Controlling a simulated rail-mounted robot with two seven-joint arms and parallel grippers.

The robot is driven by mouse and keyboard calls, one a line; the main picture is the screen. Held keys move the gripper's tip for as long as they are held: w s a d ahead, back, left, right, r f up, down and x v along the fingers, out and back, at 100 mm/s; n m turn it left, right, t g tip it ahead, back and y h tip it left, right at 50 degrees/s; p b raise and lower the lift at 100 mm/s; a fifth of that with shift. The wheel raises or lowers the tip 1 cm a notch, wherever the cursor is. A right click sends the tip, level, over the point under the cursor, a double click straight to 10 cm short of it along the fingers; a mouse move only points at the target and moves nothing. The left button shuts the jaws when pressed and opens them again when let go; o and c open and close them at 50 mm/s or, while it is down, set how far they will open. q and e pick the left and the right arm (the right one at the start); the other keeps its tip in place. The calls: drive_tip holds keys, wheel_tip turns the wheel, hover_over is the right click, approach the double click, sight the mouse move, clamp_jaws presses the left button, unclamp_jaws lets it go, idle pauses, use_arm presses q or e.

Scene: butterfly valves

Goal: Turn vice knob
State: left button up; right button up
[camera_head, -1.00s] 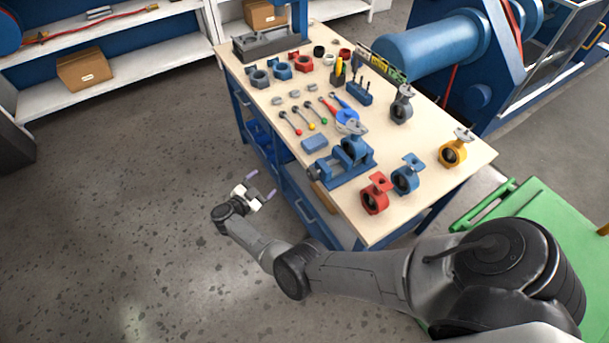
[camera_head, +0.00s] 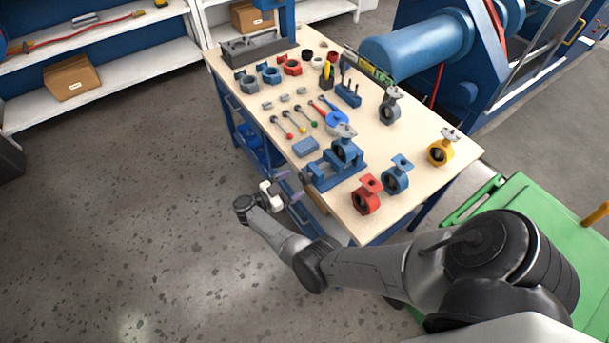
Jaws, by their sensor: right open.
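The blue vice (camera_head: 322,175) sits on the workbench near its left front edge, with a blue valve body with a grey top (camera_head: 344,150) held in or standing at it. The vice's knob is too small to make out at its near left end. My right gripper (camera_head: 290,187) is open and empty, with two pale purple fingers pointing toward the vice. It is just off the bench's left edge, close to the near end of the vice; I cannot tell its height or whether it touches. My left gripper is not in view.
On the workbench (camera_head: 415,165) stand a red valve (camera_head: 366,197), a blue valve (camera_head: 396,178), a yellow valve (camera_head: 440,150) and a grey valve (camera_head: 390,108). A blue block (camera_head: 305,147) and several hand tools lie behind the vice. The floor left of the bench is clear.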

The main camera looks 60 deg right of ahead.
sight(302, 179)
drive_tip(key=shift+p+x, duration=0.3)
drive_tip(key=shift+x, duration=2.35)
drive_tip(key=c, duration=0.9)
